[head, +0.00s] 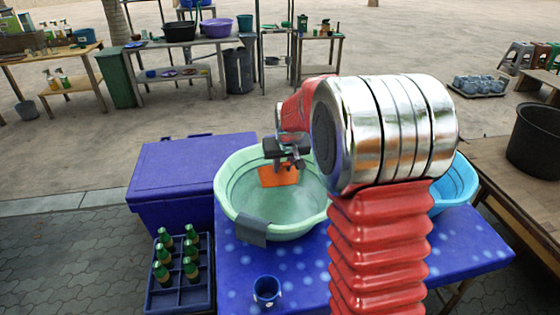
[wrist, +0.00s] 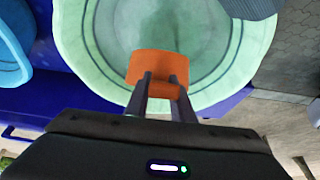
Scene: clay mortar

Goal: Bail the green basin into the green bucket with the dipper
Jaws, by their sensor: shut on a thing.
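The pale green basin (head: 228,195) stands on the blue spotted table and holds clear, greenish water. It also fills much of the wrist view (wrist: 75,50). My gripper (head: 286,160) is over the basin, shut on the orange dipper (head: 279,176). The dipper also shows between the fingertips in the wrist view (wrist: 160,67). It is over or in the basin's water; I cannot tell whether it touches the water. What the dipper holds is hidden. No green bucket can be made out near the basin; my arm hides part of the table.
A grey cloth (head: 252,230) hangs over the basin's front rim. A blue basin (head: 457,184) is at right, partly behind my arm. A small blue cup (head: 266,290) stands on the table front. A bottle crate (head: 180,296) and blue chest (head: 175,170) are at left.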

